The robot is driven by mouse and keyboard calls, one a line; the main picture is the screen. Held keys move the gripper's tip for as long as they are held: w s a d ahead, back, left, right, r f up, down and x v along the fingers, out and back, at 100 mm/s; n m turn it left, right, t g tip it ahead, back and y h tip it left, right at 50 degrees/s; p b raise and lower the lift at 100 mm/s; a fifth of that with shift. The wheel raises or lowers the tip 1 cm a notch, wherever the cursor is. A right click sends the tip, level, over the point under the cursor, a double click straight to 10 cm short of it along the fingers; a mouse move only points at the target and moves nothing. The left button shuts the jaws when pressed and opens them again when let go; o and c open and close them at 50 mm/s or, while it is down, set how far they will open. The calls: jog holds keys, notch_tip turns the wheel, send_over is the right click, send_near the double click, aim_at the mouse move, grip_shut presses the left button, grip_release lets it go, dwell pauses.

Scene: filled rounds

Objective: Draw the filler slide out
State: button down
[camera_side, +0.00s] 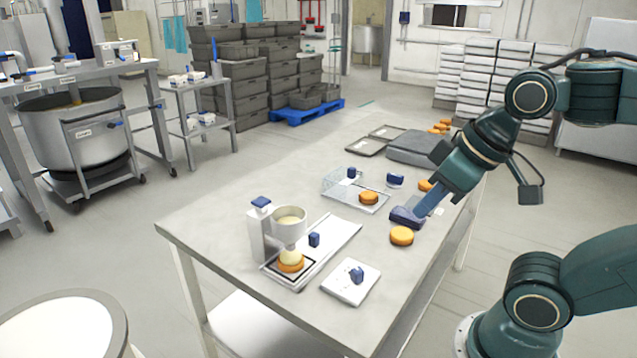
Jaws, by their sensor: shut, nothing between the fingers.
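The filler (259,228) stands on the table at the front left, a white post with a blue cap and a round hopper (288,216) of pale filling. Under its nozzle an orange round (291,267) with pale filling on top sits inside a dark square outline. A long light plate (335,236) lies beneath, with a blue knob (314,240) beside the nozzle; this looks like the slide. My gripper (416,214) is shut and empty, well to the right of the filler, low at the table. A dark blue block (402,219) shows at its tips; whether they touch is unclear.
Behind, a clear-sided tray (340,184) holds another round (369,198). A grey box (412,147) stands farther back.

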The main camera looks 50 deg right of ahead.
dwell(0.3)
jog(key=c, duration=1.3)
grip_release()
jog(key=shift+w+r, duration=0.1)
jog(key=shift+w, duration=0.05)
jog(key=shift+c, duration=0.2)
jog(key=shift+o, duration=0.3)
jog(key=shift+w, duration=0.2)
jog(key=n+g, duration=0.6)
jog(key=n, duration=1.2)
send_over(314, 234)
notch_tip(314, 234, down, 10)
notch_tip(314, 234, down, 14)
jog(key=shift+r, duration=0.2)
